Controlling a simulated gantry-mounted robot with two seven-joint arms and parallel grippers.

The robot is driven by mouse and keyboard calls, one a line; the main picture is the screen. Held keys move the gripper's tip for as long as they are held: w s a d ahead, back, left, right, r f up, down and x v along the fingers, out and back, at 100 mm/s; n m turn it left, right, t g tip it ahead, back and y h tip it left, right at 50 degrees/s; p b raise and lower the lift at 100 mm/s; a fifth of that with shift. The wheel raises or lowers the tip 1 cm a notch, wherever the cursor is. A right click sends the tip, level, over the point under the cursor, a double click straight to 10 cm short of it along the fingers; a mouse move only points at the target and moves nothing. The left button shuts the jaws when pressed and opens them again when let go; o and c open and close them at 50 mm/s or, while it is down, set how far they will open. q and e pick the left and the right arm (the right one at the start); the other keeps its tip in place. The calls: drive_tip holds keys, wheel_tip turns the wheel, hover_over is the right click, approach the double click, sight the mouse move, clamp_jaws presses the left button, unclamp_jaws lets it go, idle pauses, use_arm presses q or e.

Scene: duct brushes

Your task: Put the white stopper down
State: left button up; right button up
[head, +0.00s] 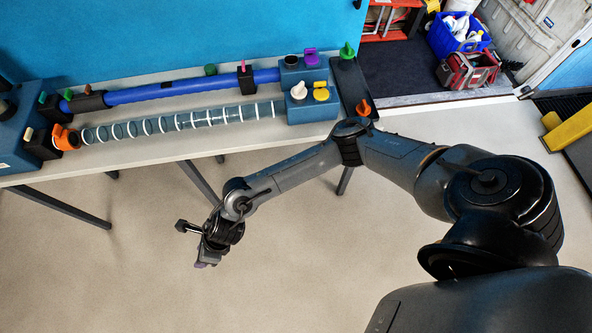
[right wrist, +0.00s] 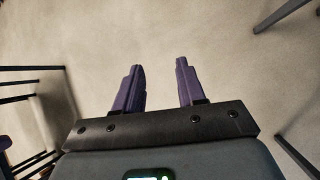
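The white stopper (head: 299,91) stands on the front part of the blue block (head: 312,112) at the right end of the ducts in the head view. Whether it is seated in a hole is too small to tell. My right gripper (head: 206,262) hangs over the floor in front of the table, well away from the stopper. In the right wrist view the gripper (right wrist: 160,66) has its two purple fingers apart with nothing between them. My left gripper is not in view.
Yellow (head: 321,94), purple (head: 311,56), green (head: 347,50) and orange (head: 363,107) stoppers surround the white one. A clear ribbed duct (head: 180,122) and a blue duct (head: 180,89) run along the table (head: 150,152). Table legs (head: 198,180) stand near my right gripper; open floor lies below.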

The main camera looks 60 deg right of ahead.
drive_tip(key=s+a+r+m+t, duration=0.15)
drive_tip(key=r+m, duration=0.25)
drive_tip(key=m, duration=0.5)
drive_tip(key=s+a+r+m+t, duration=0.1)
drive_tip(key=s+r+m+t, duration=0.15)
drive_tip(key=r+m, duration=0.4)
drive_tip(key=s+d+f+m+g+h, duration=0.1)
drive_tip(key=s+d+m+g+h, duration=0.1)
drive_tip(key=s+d+m, duration=0.5)
drive_tip(key=s+d+f+m+g+h, duration=0.2)
drive_tip(key=s+d+m, duration=0.5)
drive_tip(key=d+m, duration=1)
drive_tip(key=shift+d+f+m+g+h, duration=0.2)
drive_tip(key=shift+m+g+h, duration=0.15)
drive_tip(key=shift+h, duration=0.35)
drive_tip(key=shift+r, duration=0.1)
wheel_tip(320, 180, up, 19)
drive_tip(key=p, duration=1.9)
drive_tip(key=shift+r, duration=0.15)
